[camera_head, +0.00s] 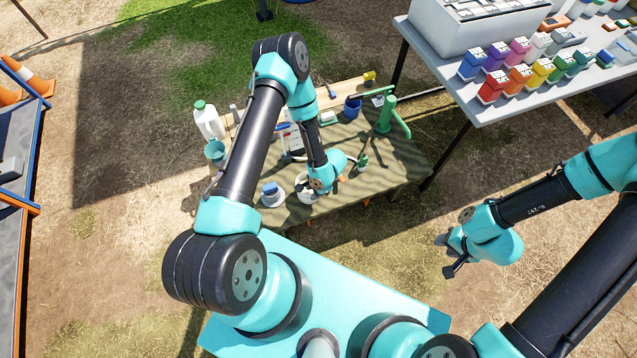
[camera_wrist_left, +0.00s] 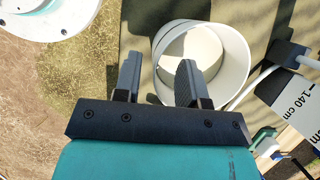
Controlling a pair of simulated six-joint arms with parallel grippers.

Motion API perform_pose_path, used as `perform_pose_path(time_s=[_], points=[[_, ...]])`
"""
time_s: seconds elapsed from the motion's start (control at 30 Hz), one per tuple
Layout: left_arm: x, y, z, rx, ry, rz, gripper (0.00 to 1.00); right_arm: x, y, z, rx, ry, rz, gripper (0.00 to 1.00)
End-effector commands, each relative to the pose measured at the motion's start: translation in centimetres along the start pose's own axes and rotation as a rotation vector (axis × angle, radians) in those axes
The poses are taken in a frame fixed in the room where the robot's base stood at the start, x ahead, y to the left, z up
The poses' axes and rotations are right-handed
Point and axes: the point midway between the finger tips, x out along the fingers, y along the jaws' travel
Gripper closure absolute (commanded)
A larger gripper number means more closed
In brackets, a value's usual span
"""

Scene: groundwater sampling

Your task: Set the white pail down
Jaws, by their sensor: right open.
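The white pail (camera_head: 308,198) is at the front edge of the table, mostly hidden under my left wrist in the head view. In the left wrist view the pail (camera_wrist_left: 236,62) looks upright, and I see into its pale, empty-looking inside. My left gripper (camera_wrist_left: 158,80) has its two fingers apart, one outside the pail's near-left wall and one over its opening. Gaps show between the fingers and the wall; contact is not clear. The pail's underside is hidden. My right gripper (camera_head: 449,256) is open and empty, off the table to the right.
The table (camera_head: 385,178) also holds a white jug (camera_head: 208,121), a teal cup (camera_head: 215,151), a blue-capped white container (camera_head: 271,195), a green hand pump (camera_head: 386,115) and a blue bucket (camera_head: 352,107). A gauge board (camera_wrist_left: 295,102) lies close beside the pail.

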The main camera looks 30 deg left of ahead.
Motion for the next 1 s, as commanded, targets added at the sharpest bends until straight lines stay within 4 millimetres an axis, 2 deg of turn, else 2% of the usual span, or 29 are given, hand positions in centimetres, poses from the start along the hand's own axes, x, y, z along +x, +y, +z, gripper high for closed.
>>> perform_pose_path(time_s=[0.17, 0.6, 0.8, 1.0], points=[[-2.1, -0.1, -0.1, 0.002, 0.003, -0.003, 0.62, 0.0, 0.0, 0.0, 0.000, 0.000, 0.000, 0.57], [-10.0, 0.0, -0.1, 0.000, 0.003, -0.003, 0.62, 0.0, 0.0, 0.0, 0.000, 0.000, 0.000, 0.57], [-11.7, 0.0, -0.1, 0.000, 0.001, -0.001, 0.62, 0.0, 0.0, 0.0, 0.000, 0.000, 0.000, 0.57], [-11.9, 0.0, 0.0, 0.000, 0.000, 0.000, 0.62, 0.0, 0.0, 0.0, 0.000, 0.000, 0.000, 0.57]])
